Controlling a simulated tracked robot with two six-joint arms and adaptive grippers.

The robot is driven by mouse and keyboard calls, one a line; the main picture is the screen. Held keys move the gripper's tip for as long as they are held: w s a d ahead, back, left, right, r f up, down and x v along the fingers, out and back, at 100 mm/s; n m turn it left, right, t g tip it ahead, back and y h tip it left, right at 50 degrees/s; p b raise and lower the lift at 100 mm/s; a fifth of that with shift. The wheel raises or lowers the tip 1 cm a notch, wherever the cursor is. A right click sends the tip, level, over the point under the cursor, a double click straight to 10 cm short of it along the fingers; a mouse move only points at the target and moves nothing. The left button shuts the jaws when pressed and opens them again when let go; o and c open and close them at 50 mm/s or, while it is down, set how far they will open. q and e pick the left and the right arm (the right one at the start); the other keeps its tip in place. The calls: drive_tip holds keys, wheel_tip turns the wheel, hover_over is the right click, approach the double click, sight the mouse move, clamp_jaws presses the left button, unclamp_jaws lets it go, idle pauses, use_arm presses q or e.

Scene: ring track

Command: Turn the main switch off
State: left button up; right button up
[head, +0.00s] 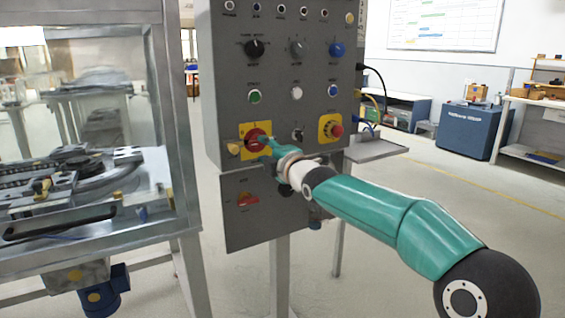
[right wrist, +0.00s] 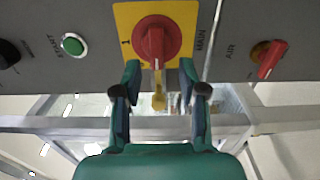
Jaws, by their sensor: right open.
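The main switch (head: 257,134) is a red rotary knob on a yellow plate at the lower left of the grey control panel. In the right wrist view the knob (right wrist: 156,38) has a raised ridge running up and down the picture. An "I" mark is at the plate's left and "MAIN" is printed to its right. My right gripper (head: 266,143) is at the switch. In the right wrist view its open fingers (right wrist: 160,74) are on either side, just below the knob. I cannot tell whether they touch it. A brass-coloured piece (right wrist: 159,97) hangs between them. My left gripper is out of view.
A red AIR switch (head: 247,199) sits below the main switch, and a green START button (head: 254,96) above. A red button on a yellow plate (head: 330,128) is to the right. A glazed machine (head: 185,150) stands close at the left.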

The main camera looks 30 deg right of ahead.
drive_tip(key=s, duration=0.8)
drive_tip(key=shift+s, duration=0.15)
